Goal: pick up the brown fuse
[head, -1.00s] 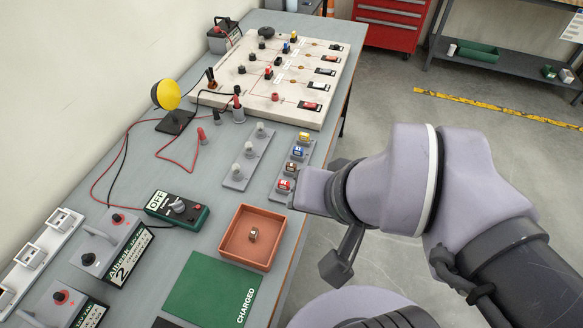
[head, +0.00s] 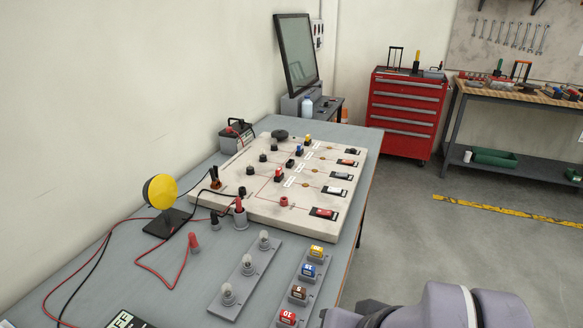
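The brown fuse (head: 298,292) sits in the grey fuse rack (head: 319,285) at the bottom of the head view. It stands in a row between the blue fuse (head: 309,270) and the red fuse (head: 288,317), with the yellow fuse (head: 316,251) at the far end. The number on the brown fuse's label is small. Part of my arm shows at the bottom right, to the right of the rack. My gripper's fingers are out of the frame, so their state is hidden.
A lamp rack (head: 245,272) lies left of the fuse rack. Behind them is a white circuit board (head: 262,212) with knobs and switches. A yellow-and-black round device (head: 160,191) and loose red and black wires lie to the left. The bench's right edge is close to the fuse rack.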

